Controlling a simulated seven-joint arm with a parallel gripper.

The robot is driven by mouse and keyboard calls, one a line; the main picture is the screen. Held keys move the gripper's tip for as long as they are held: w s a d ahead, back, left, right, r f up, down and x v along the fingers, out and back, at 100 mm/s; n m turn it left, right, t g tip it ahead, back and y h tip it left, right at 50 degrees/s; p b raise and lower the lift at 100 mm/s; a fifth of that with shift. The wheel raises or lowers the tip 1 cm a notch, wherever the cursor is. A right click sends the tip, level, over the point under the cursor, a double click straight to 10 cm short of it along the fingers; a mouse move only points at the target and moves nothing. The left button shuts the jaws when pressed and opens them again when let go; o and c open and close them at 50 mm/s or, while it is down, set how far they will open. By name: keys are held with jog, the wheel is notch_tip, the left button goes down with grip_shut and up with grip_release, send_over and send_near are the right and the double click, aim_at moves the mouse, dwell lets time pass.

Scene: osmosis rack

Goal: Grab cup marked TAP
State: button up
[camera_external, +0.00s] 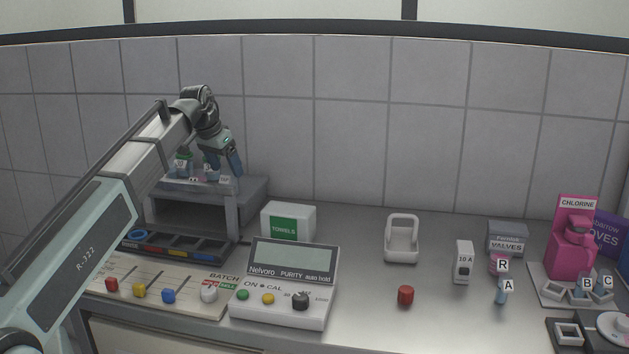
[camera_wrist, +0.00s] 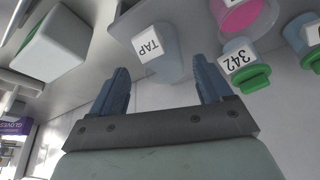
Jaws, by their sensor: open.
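The cup marked TAP (camera_wrist: 168,62) is pale grey-blue with a white label. In the wrist view it lies just beyond my fingertips, roughly between the lines of the two blue fingers. My gripper (camera_wrist: 160,64) is open, with nothing held between its fingers. In the external view my gripper (camera_external: 225,166) points down over the raised rack (camera_external: 255,188) at the left, close to the small labelled cups on its top. I cannot read the TAP label there, and the fingers partly hide the cups.
In the wrist view, a green-lidded container marked 342 (camera_wrist: 254,77) stands right of the TAP cup, with a cup of pink contents (camera_wrist: 245,15) behind. A white towels box (camera_external: 288,220) stands right of the rack. A panel with sliders (camera_external: 160,285) lies in front.

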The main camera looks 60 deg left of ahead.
aim_at(227, 178)
jog(key=shift+a+x, duration=0.2)
jog(key=shift+x, duration=2.35)
jog(key=c, duration=1)
